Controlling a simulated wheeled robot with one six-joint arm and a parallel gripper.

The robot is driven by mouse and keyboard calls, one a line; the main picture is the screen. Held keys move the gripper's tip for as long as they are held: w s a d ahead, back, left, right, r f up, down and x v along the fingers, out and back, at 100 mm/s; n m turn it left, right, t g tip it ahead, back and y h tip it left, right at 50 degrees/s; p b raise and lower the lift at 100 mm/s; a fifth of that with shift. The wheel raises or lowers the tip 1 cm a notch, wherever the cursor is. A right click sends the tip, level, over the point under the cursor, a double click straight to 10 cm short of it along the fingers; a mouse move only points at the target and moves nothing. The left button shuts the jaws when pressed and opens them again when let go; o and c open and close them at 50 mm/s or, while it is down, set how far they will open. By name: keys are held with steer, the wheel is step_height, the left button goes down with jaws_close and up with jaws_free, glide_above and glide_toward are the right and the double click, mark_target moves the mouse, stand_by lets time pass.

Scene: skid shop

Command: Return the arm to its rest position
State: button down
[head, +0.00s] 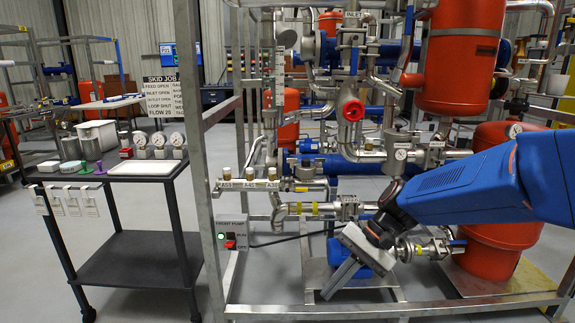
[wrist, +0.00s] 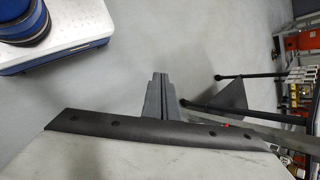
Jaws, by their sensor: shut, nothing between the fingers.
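My blue arm (head: 470,190) reaches in from the right in the head view, in front of the pipe skid. It is bent at a dark wrist joint. My gripper (head: 332,288) points down and to the left, low in front of the skid's lower pipes. In the wrist view its grey fingers (wrist: 160,82) are together, with nothing between them. Grey floor lies beyond them. The arm hides part of the skid's right side and the lower pump area.
The skid's metal frame (head: 207,180) stands close by, with a bottom rail (head: 400,309) below my gripper. Red tanks (head: 462,62) and pipes stand behind the arm. A black cart (head: 125,257) with gauges and a white tray (head: 148,169) stands at left. Floor left of the cart is clear.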

steer(key=s+d+r+n+t+h, duration=0.1)
steer(key=s+d+n+t+h, duration=0.1)
steer(key=s+d, duration=0.5)
steer(key=s+d+n+t+h, duration=0.3)
steer(key=s+d+t+h, duration=0.2)
steer(key=d, duration=0.6)
steer(key=shift+s+d+r, duration=0.25)
steer(key=shift+s+r, duration=0.1)
steer(key=shift+s, duration=0.8)
